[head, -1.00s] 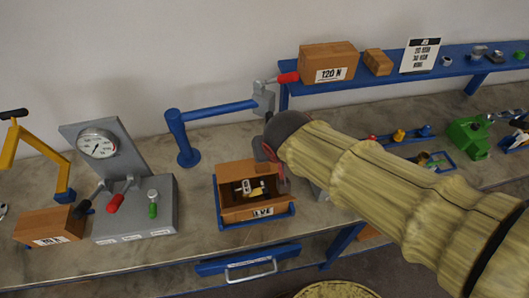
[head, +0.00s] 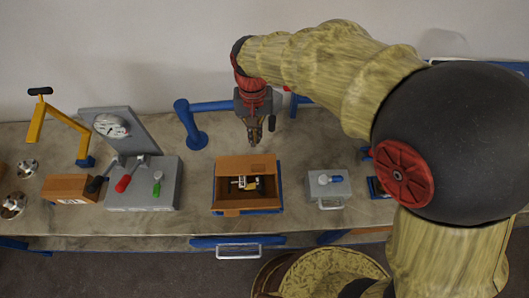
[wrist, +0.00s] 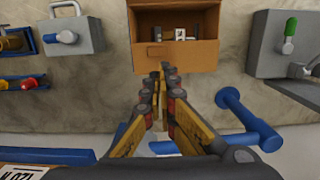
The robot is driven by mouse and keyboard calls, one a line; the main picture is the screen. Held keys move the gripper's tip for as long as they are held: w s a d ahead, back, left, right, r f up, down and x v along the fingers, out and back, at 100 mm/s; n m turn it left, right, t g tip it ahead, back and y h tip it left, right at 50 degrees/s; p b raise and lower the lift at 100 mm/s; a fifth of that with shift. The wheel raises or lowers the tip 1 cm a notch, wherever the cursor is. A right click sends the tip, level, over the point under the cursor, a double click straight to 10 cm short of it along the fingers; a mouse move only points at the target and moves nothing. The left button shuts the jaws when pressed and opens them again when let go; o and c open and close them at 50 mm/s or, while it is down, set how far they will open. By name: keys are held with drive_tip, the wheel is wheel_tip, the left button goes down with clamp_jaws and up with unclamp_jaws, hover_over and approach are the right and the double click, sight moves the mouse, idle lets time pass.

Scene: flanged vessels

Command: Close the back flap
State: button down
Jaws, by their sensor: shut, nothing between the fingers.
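An open cardboard box (head: 227,188) sits in a blue tray (head: 281,187) on the bench, with small metal and yellow parts inside. Its back flap (head: 247,164) stands up at the far side, and a front flap (head: 239,212) folds outward at the near side. In the wrist view the back flap (wrist: 176,56) faces me at the top. My gripper (head: 254,140) points down just behind the box, fingers together and empty. In the wrist view its fingertips (wrist: 165,68) come up near the back flap's edge; I cannot tell whether they touch.
A grey gauge stand (head: 142,185) with red and green handles is left of the box. A grey block with a blue handle (head: 327,188) is on its right. A blue post (head: 188,125) with a rail rises behind the box, close to my gripper. A drawer handle (head: 238,251) is below.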

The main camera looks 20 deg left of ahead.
sight(257, 168)
drive_tip(key=f, duration=0.4)
drive_tip(key=s+f, duration=0.1)
drive_tip(key=f, duration=0.9)
drive_tip(key=shift+s+d, duration=0.2)
drive_tip(key=shift+s, duration=0.05)
drive_tip(key=shift+s+d+f+b, duration=0.1)
drive_tip(key=shift+s+f+b, duration=0.1)
drive_tip(key=shift+f+b, duration=0.15)
drive_tip(key=shift+s+f+b, duration=0.2)
drive_tip(key=shift+f, duration=0.25)
drive_tip(key=shift+s+d+f, duration=0.1)
drive_tip(key=shift+d, duration=0.05)
drive_tip(key=shift+r+p, duration=1)
drive_tip(key=shift+r, duration=0.35)
wheel_tip(257, 168, up, 13)
drive_tip(key=p, duration=0.1)
drive_tip(key=shift+f+p, duration=0.15)
drive_tip(key=shift+p, duration=0.2)
